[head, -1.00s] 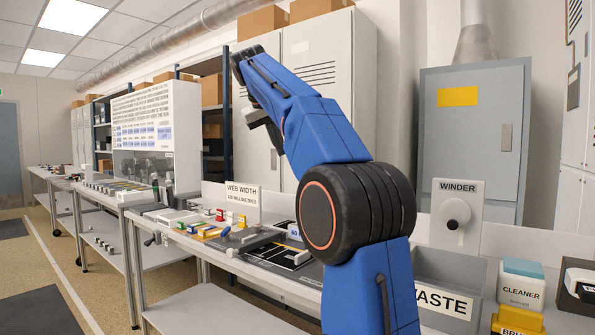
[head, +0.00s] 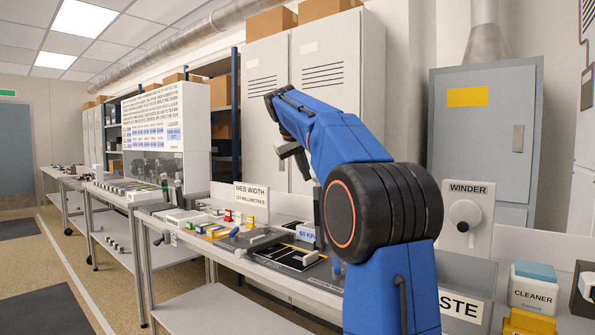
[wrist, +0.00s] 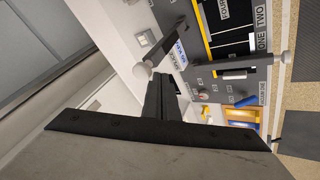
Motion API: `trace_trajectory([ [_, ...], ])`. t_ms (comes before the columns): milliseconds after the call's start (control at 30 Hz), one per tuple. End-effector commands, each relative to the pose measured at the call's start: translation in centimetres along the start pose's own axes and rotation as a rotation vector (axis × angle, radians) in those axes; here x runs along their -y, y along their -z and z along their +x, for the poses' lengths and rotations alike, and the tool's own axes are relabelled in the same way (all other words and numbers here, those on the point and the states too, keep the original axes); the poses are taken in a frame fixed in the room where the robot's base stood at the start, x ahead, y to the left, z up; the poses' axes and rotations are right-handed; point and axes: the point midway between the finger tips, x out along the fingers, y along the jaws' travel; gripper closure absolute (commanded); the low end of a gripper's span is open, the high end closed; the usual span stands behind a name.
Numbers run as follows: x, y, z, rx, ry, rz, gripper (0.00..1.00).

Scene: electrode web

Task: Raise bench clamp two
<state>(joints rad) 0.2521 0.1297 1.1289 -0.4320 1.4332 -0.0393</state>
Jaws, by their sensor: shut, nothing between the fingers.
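The bench fixture is a dark plate (head: 287,257) with black strips and a yellow line, on the bench left of my arm. In the wrist view the fixture (wrist: 228,48) is at upper right, turned on its side, with labels reading ONE (wrist: 263,42) and TWO (wrist: 262,12). A grey bar with a pale end (wrist: 270,61) lies across it beside ONE. A clamp at TWO cannot be made out clearly; that side runs out of frame. My gripper (wrist: 163,88) is shut and empty, above the bench and apart from the fixture. It also shows in the head view (head: 303,172).
A WEB WIDTH sign (head: 251,195) stands behind the fixture. A pale round knob (wrist: 142,70) shows near my fingers in the wrist view. The WINDER panel (head: 466,213), waste bin (head: 462,304) and CLEANER box (head: 535,289) are at right. The air above the fixture looks clear.

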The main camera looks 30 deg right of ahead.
Motion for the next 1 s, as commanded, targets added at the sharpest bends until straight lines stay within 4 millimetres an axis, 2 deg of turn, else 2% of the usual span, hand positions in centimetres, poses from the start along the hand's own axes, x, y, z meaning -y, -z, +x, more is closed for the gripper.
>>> trace_trajectory([
  [533, -0.8, 0.1, 0.4, 0.000, 0.000, 0.001, 1.00],
  [800, -3.3, 1.6, 1.8, -0.001, -0.001, 0.002, 1.00],
  [1000, -3.5, 1.7, 1.8, -0.002, -0.003, 0.001, 1.00],
])
